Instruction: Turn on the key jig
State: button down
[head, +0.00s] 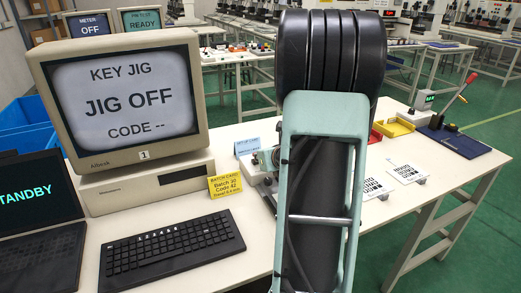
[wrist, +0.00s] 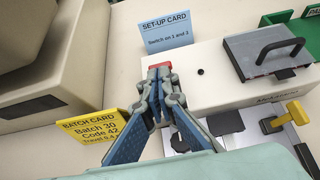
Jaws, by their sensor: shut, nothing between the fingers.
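The key jig (wrist: 215,75) is a pale box in the wrist view. A red part (wrist: 160,66) shows just beyond my fingertips; I cannot tell if they touch it. A small black button (wrist: 200,72) sits to its right. My gripper (wrist: 160,75) is shut and empty, over the jig's left end. In the head view my arm hides the gripper and most of the jig (head: 262,178). The monitor (head: 120,95) reads "KEY JIG, JIG OFF, CODE --".
A yellow batch card (wrist: 98,126) reads "Batch 30, Code 42". A grey plate with a black handle (wrist: 268,55) and a yellow-handled lever (wrist: 287,116) are to the right. A keyboard (head: 170,250) and a laptop (head: 40,220) lie at the left.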

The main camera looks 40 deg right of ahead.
jog(key=shift+w+d+r+g+y+p, duration=0.15)
jog(key=shift+w+r+g+p, duration=0.3)
jog(key=shift+p, duration=1.65)
jog(key=shift+w+a+r+g+y+p, duration=0.15)
jog(key=shift+r+g+p, duration=0.35)
jog(key=shift+p, duration=1.6)
jog(key=shift+w+d+f+g+p, duration=0.15)
jog(key=shift+g+p, duration=0.3)
jog(key=shift+p, duration=0.6)
jog(key=g+p, duration=0.1)
jog(key=p, duration=0.4)
jog(key=shift+w+d+g+y+p, duration=0.1)
jog(key=shift+w+g+y+p, duration=0.2)
jog(key=shift+w+g+p, duration=0.1)
jog(key=shift+w+d+r+p, duration=0.15)
jog(key=shift+w+p, duration=0.35)
jog(key=shift+p, duration=0.85)
jog(key=shift+w+p, duration=0.25)
jog(key=shift+p, duration=0.05)
jog(key=shift+w+d, duration=0.1)
jog(key=shift+w, duration=0.25)
